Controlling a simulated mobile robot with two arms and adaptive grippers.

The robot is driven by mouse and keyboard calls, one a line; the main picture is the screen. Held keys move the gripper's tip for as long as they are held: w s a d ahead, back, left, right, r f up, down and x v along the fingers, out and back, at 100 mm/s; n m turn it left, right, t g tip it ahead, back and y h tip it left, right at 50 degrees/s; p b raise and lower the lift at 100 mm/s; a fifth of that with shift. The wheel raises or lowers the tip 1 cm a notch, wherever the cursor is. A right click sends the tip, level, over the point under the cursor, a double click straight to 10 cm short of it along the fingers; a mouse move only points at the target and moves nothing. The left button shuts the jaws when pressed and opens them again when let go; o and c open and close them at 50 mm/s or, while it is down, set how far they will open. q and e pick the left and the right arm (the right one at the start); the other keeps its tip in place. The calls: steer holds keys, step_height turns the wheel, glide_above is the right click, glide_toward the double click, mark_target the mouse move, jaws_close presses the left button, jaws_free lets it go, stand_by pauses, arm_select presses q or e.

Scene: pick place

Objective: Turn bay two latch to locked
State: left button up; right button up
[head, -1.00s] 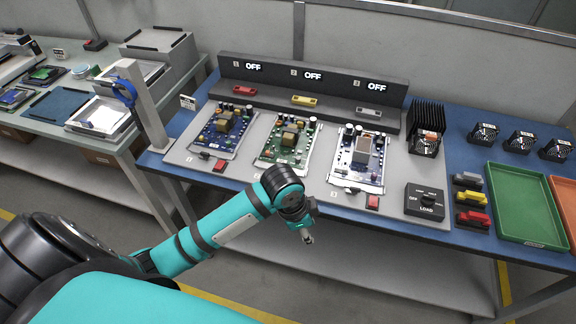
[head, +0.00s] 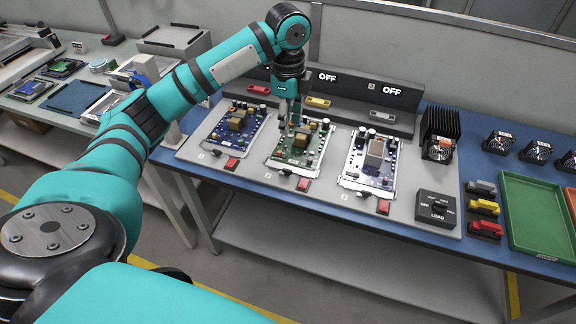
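Bay two is the middle bay, with a green circuit board (head: 296,151) on a pale plate. Its small dark latch (head: 286,172) sits at the board's front edge, beside a red block (head: 303,185). The latch is too small to tell its exact turn. My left gripper (head: 290,112) points down over the back part of the board, behind the latch and apart from it. Its two fingers look spread with nothing between them. The bay two display is partly hidden by my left arm; its OFF sign (head: 327,77) shows. My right gripper is not in view.
A blue board (head: 232,128) stands left and a white-framed board (head: 370,158) right, each with its own latch and red block. A black load box (head: 437,209), a finned heatsink (head: 441,128) and a green tray (head: 536,215) lie further right. Tall board parts stand near my fingers.

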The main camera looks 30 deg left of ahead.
mark_target(287, 170)
arm_select(q)
step_height(287, 170, down, 17)
steer(key=shift+a+r+p, duration=0.1)
steer(key=shift+a+p, duration=0.05)
steer(key=shift+p, duration=0.15)
stand_by(0.4)
jaws_close()
